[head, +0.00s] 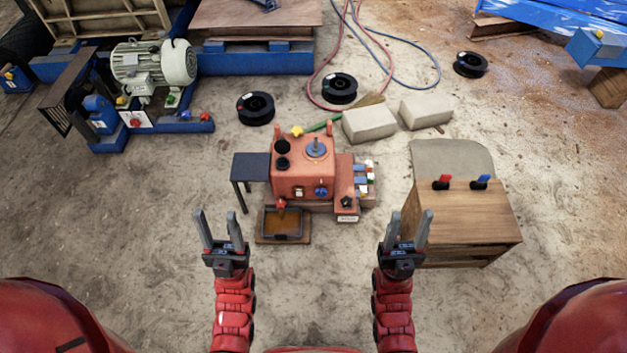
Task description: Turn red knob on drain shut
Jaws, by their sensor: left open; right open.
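A small red machine (303,162) stands on the floor ahead, in the middle of the head view. A small red knob (281,203) sits low on its front left, directly above a dark tray (286,236) holding brownish liquid. The knob's exact setting is too small to tell. My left gripper (221,218) is open and empty, to the left of the tray. My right gripper (408,218) is open and empty, to the right of the machine, close to the wooden box. Neither gripper touches the knob.
A wooden box (462,222) with red and blue handles on top stands at right. A dark side table (251,167) adjoins the machine's left. Concrete blocks (369,124), black spools (255,108) and hoses lie behind.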

